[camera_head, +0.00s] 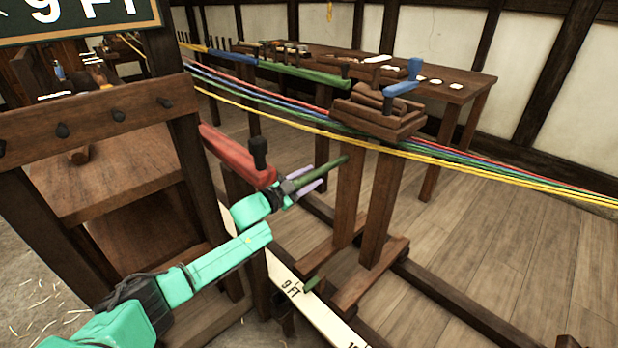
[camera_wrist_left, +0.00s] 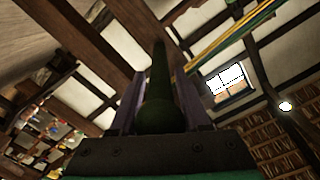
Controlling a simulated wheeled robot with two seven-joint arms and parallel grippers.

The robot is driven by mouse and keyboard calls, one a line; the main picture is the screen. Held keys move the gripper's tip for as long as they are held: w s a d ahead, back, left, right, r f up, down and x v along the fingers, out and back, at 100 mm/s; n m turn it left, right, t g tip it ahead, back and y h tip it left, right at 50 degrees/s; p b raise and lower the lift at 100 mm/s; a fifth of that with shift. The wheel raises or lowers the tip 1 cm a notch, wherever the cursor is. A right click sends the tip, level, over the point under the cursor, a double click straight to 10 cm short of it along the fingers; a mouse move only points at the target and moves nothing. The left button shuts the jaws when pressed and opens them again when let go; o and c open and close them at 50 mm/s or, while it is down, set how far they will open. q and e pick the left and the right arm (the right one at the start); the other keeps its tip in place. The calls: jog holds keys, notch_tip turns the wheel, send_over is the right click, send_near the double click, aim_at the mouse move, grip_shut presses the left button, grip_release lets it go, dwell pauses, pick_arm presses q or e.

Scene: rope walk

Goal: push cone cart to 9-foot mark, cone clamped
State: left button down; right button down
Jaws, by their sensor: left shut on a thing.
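The wooden cone cart (camera_head: 378,210) stands on floor rails. Its cone block (camera_head: 380,112) has the colored strands running through it, with a blue clamp handle (camera_head: 402,88) lying over the top. My left gripper (camera_head: 312,184) is shut on a dark green push handle (camera_head: 335,167) at the cart's left side. The handle also shows between the fingers in the left wrist view (camera_wrist_left: 157,100). The white scale board (camera_head: 318,316) on the floor carries a 9 FT mark (camera_head: 290,288). A green pointer (camera_head: 311,284) at the cart's base lies just right of that lettering. My right gripper is not in view.
A wooden frame with pegs (camera_head: 100,122) stands at the left under a 9 FT sign (camera_head: 80,18). A red lever (camera_head: 237,157) with a black knob sits beside my left gripper. A long table (camera_head: 450,88) stands behind. Floor right of the cart is mostly open.

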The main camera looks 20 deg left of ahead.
pick_arm(q)
jog(key=c, duration=0.6)
grip_release()
jog(key=shift+s, duration=0.15)
jog(key=p+v, duration=0.2)
jog(key=v, duration=1.2)
jog(key=shift+s+p, duration=0.15)
jog(key=shift+p, duration=0.2)
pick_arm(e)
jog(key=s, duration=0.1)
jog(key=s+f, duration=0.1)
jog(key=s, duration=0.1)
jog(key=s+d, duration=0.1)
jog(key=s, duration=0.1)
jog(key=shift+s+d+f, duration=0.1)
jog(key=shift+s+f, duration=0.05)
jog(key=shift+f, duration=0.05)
